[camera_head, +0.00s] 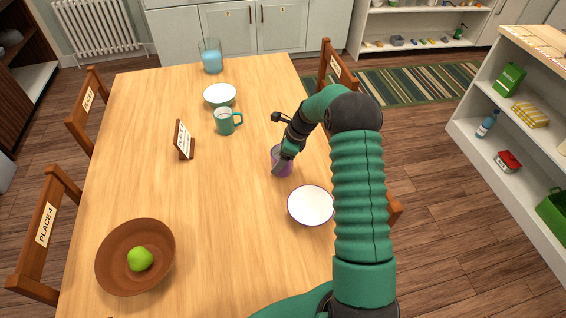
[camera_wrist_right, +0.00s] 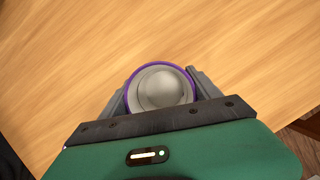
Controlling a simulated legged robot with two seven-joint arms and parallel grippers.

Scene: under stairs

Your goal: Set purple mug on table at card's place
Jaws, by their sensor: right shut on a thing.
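The purple mug (camera_head: 279,154) is at the right side of the wooden table (camera_head: 215,190), just above the white bowl. My right gripper (camera_head: 284,163) is shut on it, and partly hides it. In the right wrist view the mug (camera_wrist_right: 160,88) shows from above as a purple rim around a grey inside, between the two fingers (camera_wrist_right: 163,84). I cannot tell whether its base touches the table. A small card (camera_head: 182,138) stands in a brown holder left of the table's middle; its text is too small to read. My left gripper is not in view.
A white bowl (camera_head: 311,205) stands close to the mug. A teal mug (camera_head: 226,121), a pale bowl (camera_head: 220,95) and a glass (camera_head: 210,56) are farther back. A brown bowl (camera_head: 115,275) holds a green apple (camera_head: 140,259). Labelled chairs flank the table. The table's middle is clear.

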